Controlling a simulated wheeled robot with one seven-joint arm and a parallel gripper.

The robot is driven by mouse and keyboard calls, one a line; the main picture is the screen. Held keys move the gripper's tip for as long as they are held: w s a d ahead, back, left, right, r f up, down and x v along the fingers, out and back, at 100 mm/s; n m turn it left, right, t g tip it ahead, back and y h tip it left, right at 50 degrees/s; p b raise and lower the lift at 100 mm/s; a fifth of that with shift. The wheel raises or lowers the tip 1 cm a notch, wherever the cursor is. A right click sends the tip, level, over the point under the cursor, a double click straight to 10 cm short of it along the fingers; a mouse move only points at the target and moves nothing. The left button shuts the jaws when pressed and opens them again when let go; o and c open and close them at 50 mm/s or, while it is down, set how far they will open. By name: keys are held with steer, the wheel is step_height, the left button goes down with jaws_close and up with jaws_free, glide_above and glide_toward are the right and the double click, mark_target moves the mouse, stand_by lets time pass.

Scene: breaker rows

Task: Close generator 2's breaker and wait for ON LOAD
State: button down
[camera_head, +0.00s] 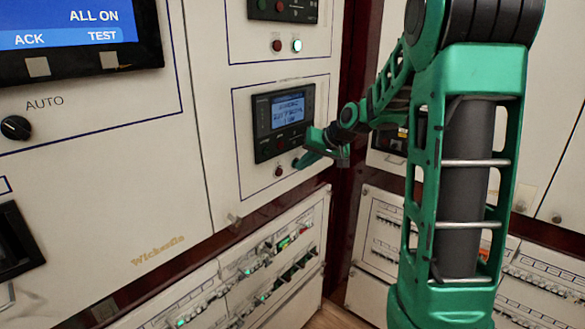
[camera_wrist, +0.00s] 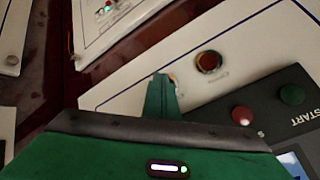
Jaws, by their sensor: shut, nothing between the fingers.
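A dark generator controller (camera_head: 284,121) with a lit blue screen sits in the middle white panel. Its screen text is too small to read, and I cannot read which generator it serves. A red round button (camera_head: 278,171) is below it; it shows dark red in the wrist view (camera_wrist: 209,62). My gripper (camera_head: 303,163) is shut and empty, its tip at the panel beside that button. In the wrist view the fingertip (camera_wrist: 163,84) covers a small pale-orange edge, perhaps a second button. I cannot tell whether it touches. A green START button (camera_wrist: 291,95) and a red button (camera_wrist: 242,115) are on the controller.
The panel above has a red button (camera_head: 277,45) and a lit pale-green one (camera_head: 297,45). A screen (camera_head: 80,35) at upper left reads ALL ON, above an AUTO knob (camera_head: 16,128). Breaker rows (camera_head: 270,262) lie below. My arm fills the right side.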

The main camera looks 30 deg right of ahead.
stand_by(0.3)
steer(key=shift+s+d, duration=0.3)
steer(key=shift+s, duration=0.45)
steer(key=shift+s, duration=0.15)
steer(key=s, duration=0.1)
steer(key=s+d, duration=0.1)
steer(key=s, duration=0.2)
steer(key=shift+s+d, duration=0.25)
steer(key=shift+d, duration=0.1)
stand_by(0.5)
steer(key=s+a+f+g, duration=0.1)
steer(key=s+a+g, duration=0.1)
steer(key=s, duration=0.9)
steer(key=s+a+f+m+g+h, duration=0.1)
steer(key=s+g, duration=0.3)
steer(key=s, duration=0.7)
steer(key=s+a+f+g+h, duration=0.1)
steer(key=s+a+f+g, duration=0.1)
steer(key=s, duration=1)
steer(key=shift+a+f+m+g, duration=0.4)
steer(key=shift+a+f, duration=0.35)
